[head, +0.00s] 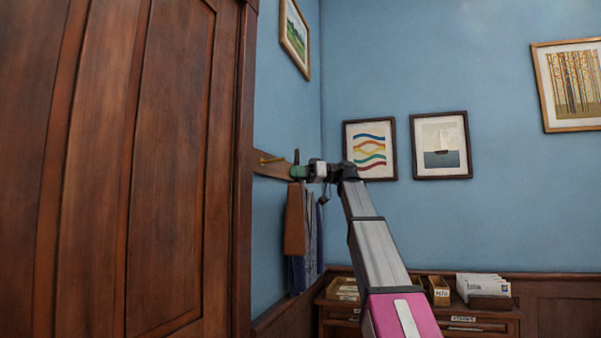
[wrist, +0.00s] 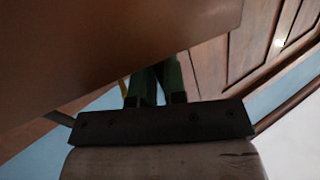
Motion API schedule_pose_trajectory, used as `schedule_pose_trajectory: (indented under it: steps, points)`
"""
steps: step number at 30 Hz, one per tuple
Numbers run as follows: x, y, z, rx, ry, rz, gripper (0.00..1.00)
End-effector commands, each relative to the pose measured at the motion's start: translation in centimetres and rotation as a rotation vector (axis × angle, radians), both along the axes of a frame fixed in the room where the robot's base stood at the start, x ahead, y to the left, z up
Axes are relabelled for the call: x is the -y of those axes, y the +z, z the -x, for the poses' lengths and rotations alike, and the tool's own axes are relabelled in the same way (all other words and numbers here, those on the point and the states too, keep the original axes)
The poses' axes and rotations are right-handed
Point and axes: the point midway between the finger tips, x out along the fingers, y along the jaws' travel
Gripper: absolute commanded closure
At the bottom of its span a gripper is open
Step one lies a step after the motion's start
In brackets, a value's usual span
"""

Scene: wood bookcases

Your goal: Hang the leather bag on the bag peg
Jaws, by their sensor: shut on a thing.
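The brown leather bag (head: 294,222) hangs below my gripper (head: 299,172) near the left wall. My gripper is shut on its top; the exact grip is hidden. In the wrist view a large brown surface, which looks like the bag (wrist: 110,40), fills the upper left and covers part of the green fingers (wrist: 155,86). A wooden peg board (head: 275,170) is on the left wall, with a brass peg (head: 270,160) to the left of my gripper. I cannot tell whether the bag touches a peg. The label of the bag peg is not readable.
Blue hanging things (head: 311,240) are just right of the bag, close to the wall. A large wooden door or cabinet front (head: 130,170) stands at the left. A low wooden cabinet (head: 470,326) with a card box (head: 484,292) stands below right. Open air lies right of my arm.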

Motion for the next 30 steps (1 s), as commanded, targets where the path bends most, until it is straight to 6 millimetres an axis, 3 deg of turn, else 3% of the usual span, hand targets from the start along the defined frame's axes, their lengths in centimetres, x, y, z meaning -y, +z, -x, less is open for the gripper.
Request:
schedule_pose_trajectory:
  steps: [30]
  points:
    - [-4.7, -0.3, -2.0, 0.001, 0.0, -0.002, 1.0]
